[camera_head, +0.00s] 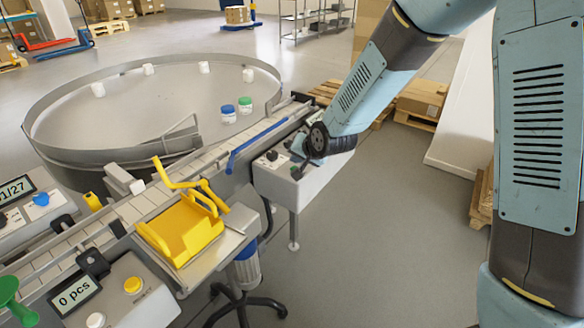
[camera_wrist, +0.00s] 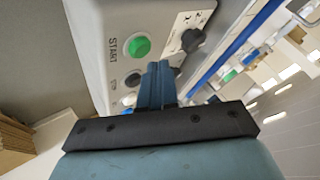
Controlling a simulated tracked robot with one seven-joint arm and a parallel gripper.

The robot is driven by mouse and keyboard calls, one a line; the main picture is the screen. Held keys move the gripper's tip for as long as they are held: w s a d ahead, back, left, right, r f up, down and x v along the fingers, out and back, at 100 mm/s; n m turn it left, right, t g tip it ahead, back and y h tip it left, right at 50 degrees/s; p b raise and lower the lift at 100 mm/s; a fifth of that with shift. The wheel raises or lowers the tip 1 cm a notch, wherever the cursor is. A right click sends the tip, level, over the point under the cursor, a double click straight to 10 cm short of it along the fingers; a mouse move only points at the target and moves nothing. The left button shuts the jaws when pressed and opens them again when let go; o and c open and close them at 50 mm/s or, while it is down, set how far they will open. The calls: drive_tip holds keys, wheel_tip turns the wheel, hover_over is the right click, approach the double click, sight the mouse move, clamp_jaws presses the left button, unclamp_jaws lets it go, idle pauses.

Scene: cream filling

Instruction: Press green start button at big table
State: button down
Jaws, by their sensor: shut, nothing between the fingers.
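The green start button (camera_wrist: 138,47) sits on a light grey control box in the wrist view, beside the word START. In the head view the box (camera_head: 310,188) stands at the right end of the conveyor, by the big round table (camera_head: 100,125); the green button cannot be made out there. My gripper (camera_head: 298,160) is over that box. In the wrist view my gripper (camera_wrist: 158,72) is shut and empty, its fingertips a little below and right of the green button. Whether the tips touch the panel I cannot tell.
A dark button (camera_wrist: 132,79) lies below the green one, and a black rotary knob (camera_wrist: 192,40) is to its right. A blue rail (camera_head: 258,143) runs along the conveyor. A yellow bin (camera_head: 185,232) stands nearer. Floor right of the box is clear.

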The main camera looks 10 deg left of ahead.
idle(0.4)
drive_tip(key=shift+s+f, duration=0.2)
drive_tip(key=shift+f, duration=0.15)
